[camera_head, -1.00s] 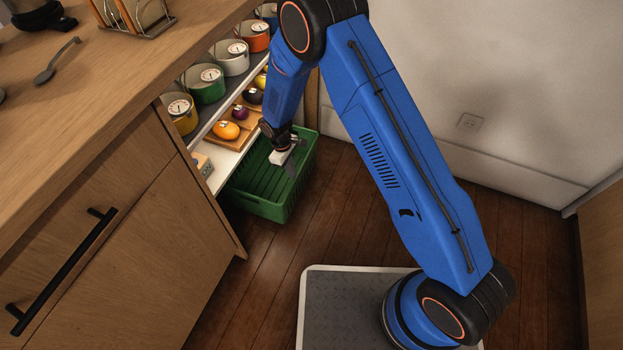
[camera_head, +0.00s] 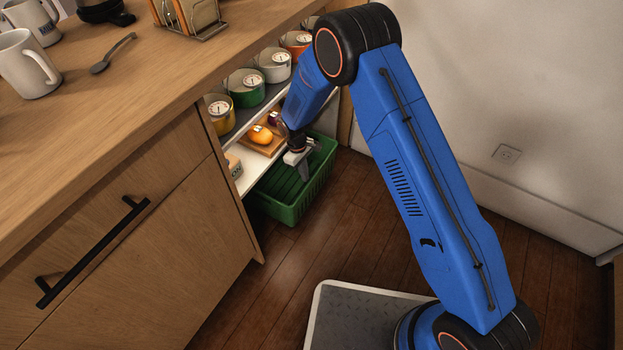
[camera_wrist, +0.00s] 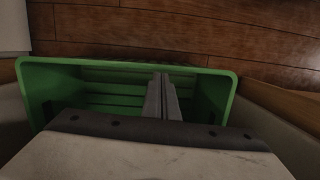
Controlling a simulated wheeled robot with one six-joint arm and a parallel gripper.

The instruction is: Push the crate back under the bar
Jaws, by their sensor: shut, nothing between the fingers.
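The green slatted crate (camera_head: 291,211) stands on the floor, partly beneath the lowest shelf of the open counter end, with its outer part sticking out. My gripper (camera_head: 305,178) is shut and empty, pointing down over the crate's open top. In the wrist view the crate (camera_wrist: 228,80) lies below, and the shut fingers (camera_wrist: 162,88) show against its inside. I cannot tell whether the fingertips touch the crate. The bar is the wooden counter unit (camera_head: 185,215) on the left. The crate's inner end is hidden by the shelf and my arm.
Shelves above the crate hold several pots (camera_head: 244,88) and a wooden tray with fruit (camera_head: 260,135). Mugs (camera_head: 28,62) and a spoon (camera_head: 112,54) are on the countertop. A pale wall (camera_head: 540,90) stands on the right. The wooden floor (camera_head: 270,280) in front is clear.

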